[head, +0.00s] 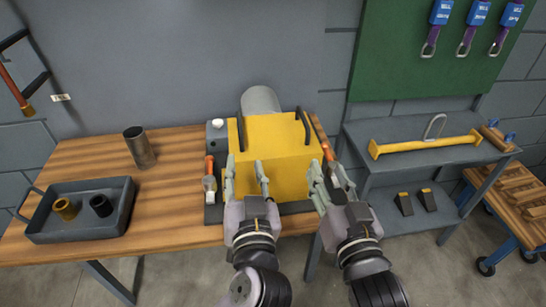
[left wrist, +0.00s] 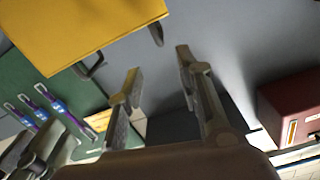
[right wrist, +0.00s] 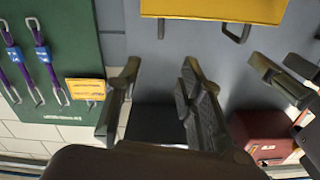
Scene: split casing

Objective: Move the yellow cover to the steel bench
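The yellow cover (head: 280,163) is a boxy shell with two black handles on top. It sits on the wooden bench (head: 165,185), near its right end. The cover also shows in the left wrist view (left wrist: 75,28) and the right wrist view (right wrist: 215,9). The steel bench (head: 385,130) is a grey table to the right. My left gripper (head: 247,178) is open and empty, in front of the cover's left part. My right gripper (head: 332,184) is open and empty at its right front edge. Both appear apart from the handles.
A yellow beam (head: 428,146) with a metal loop lies across the steel bench top. Two black wedges (head: 415,202) are on its lower shelf. A grey tray (head: 82,232) and a metal cylinder (head: 139,148) stand left on the wooden bench. A wooden-topped cart (head: 517,200) is far right.

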